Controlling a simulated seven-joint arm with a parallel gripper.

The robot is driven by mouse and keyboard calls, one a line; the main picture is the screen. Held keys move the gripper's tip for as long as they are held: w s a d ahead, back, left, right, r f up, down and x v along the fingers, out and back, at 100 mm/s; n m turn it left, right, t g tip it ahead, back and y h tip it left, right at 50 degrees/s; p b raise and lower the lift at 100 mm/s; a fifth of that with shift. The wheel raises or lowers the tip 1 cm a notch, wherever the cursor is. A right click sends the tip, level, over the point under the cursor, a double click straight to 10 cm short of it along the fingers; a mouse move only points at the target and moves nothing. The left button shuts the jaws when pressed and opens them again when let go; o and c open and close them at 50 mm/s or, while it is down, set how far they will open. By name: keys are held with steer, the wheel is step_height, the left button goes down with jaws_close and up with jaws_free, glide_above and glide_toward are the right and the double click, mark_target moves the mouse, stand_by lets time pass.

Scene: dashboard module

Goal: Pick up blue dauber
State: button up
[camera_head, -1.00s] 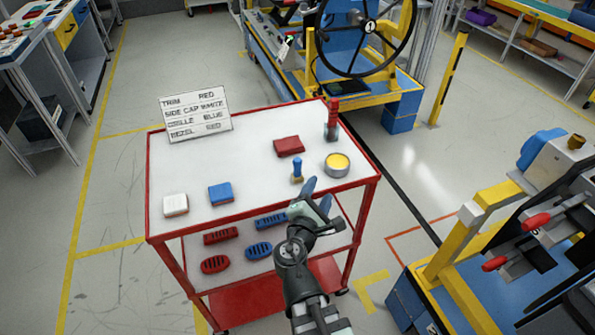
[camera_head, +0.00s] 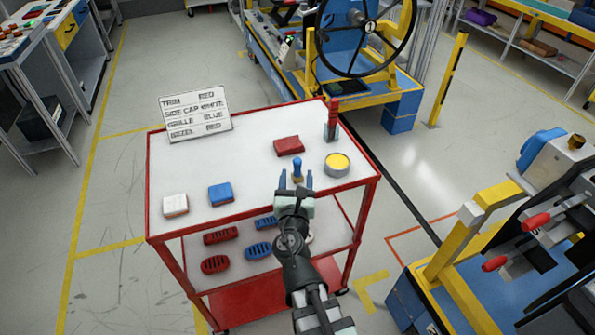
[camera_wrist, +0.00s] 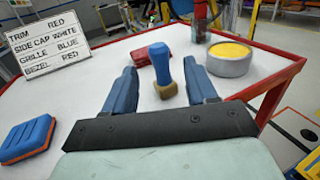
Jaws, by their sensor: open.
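The blue dauber (camera_head: 297,168) stands upright on the white top of the red cart (camera_head: 250,160). In the wrist view the dauber (camera_wrist: 161,66) has a blue handle and a tan base. My gripper (camera_head: 297,180) is open at the cart's front edge, with its two blue fingers pointing at the dauber. In the wrist view the dauber shows between and just beyond the fingertips of my gripper (camera_wrist: 163,82), with a gap on each side. No contact shows.
A round tin with yellow content (camera_head: 337,165) stands right of the dauber. A red block (camera_head: 289,146) lies behind it, near a red-topped post (camera_head: 333,120). A blue block (camera_head: 220,194), a white block (camera_head: 176,205) and a sign (camera_head: 195,113) are to the left. The cart's middle is clear.

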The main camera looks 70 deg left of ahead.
mark_target(297, 168)
steer(key=x, duration=0.5)
steer(key=shift+a, duration=0.2)
steer(key=c, duration=1)
